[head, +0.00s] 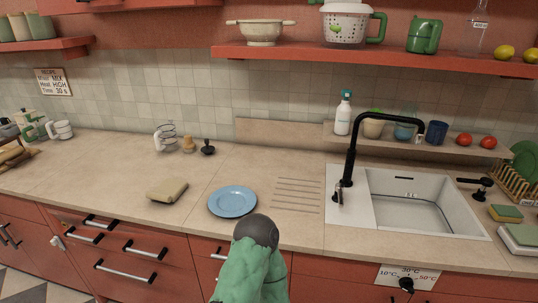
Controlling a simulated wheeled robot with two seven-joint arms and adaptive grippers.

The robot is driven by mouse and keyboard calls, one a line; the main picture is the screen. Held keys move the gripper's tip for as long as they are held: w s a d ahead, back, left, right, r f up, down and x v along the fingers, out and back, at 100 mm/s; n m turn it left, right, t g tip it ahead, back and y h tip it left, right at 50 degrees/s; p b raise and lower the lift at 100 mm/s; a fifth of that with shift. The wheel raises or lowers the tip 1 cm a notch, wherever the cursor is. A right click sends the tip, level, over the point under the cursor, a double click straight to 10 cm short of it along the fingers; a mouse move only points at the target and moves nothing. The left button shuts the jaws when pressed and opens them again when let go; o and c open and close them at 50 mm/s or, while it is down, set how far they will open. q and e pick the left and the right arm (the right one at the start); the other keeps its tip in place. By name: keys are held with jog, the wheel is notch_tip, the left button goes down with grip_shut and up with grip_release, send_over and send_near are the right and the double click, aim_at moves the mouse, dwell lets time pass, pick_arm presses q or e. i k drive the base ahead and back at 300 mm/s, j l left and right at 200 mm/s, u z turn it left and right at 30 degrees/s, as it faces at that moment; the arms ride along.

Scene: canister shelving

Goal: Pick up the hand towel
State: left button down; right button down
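A folded beige-olive cloth (167,190), which looks like the hand towel, lies flat on the counter left of the blue plate. Nothing touches it, and its top is fully in view. Neither of my grippers shows in the head view, so I cannot see their fingers or what they hold.
A blue plate (232,201) lies right of the cloth on the counter (95,180). A white sink (415,208) with a black faucet (352,150) is farther right. A sponge (505,213) lies at the right edge. The counter around the cloth is clear.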

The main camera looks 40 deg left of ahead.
aim_at(170, 189)
jog(key=u, duration=2.05)
